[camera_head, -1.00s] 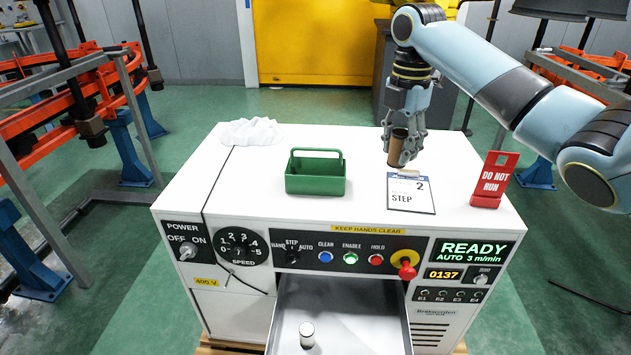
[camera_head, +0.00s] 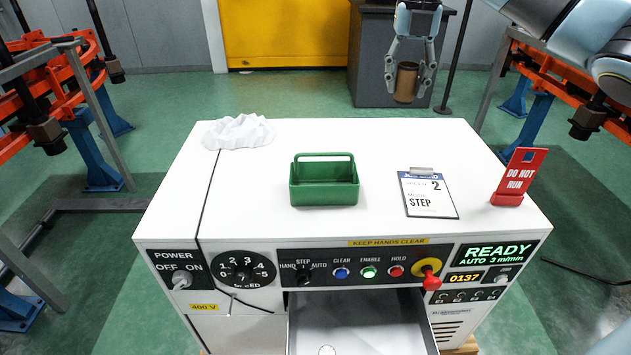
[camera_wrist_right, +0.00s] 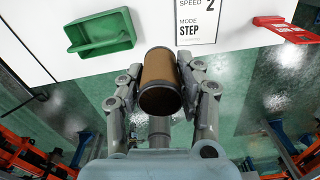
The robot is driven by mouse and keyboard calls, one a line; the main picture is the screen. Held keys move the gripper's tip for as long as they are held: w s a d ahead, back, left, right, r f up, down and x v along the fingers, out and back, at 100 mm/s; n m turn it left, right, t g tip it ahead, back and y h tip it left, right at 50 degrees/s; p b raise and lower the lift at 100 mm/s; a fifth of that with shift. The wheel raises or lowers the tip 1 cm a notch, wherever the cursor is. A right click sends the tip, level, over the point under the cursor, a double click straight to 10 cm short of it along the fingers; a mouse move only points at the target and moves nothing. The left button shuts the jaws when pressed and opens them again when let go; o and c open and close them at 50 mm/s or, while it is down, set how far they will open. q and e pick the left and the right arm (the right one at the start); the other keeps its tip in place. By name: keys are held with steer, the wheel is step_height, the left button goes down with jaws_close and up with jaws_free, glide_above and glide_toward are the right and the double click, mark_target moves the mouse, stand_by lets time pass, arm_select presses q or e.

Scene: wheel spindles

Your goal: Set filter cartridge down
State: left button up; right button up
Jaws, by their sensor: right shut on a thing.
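The filter cartridge (camera_head: 405,82) is a brown cylinder with darker ends. My right gripper (camera_head: 406,80) is shut on it and holds it upright, raised, beyond the back edge of the white machine top in the head view. In the right wrist view the cartridge (camera_wrist_right: 161,82) sits between both fingers of the right gripper (camera_wrist_right: 160,88), and its near end looks open and dark. My left gripper is not in view.
The white machine top (camera_head: 280,150) carries a green tray with a handle (camera_head: 323,190), a clipboard (camera_head: 429,195), a red DO NOT RUN sign (camera_head: 519,178) and a crumpled white cloth (camera_head: 238,131). An open drawer (camera_head: 360,325) juts out in front. A grey cabinet (camera_head: 375,60) stands behind.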

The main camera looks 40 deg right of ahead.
steer(key=w+a+f, duration=0.2)
steer(key=a, duration=0.1)
steer(key=w+a+f, duration=0.2)
steer(key=w+a, duration=0.1)
steer(key=w+a+f, duration=0.2)
steer(key=a, duration=0.1)
steer(key=shift+w+f, duration=0.2)
steer(key=shift+f, duration=2.25)
steer(key=shift+f, duration=0.1)
steer(key=shift+f, duration=0.1)
steer(key=o, duration=1.1)
steer(key=shift+f, duration=0.1)
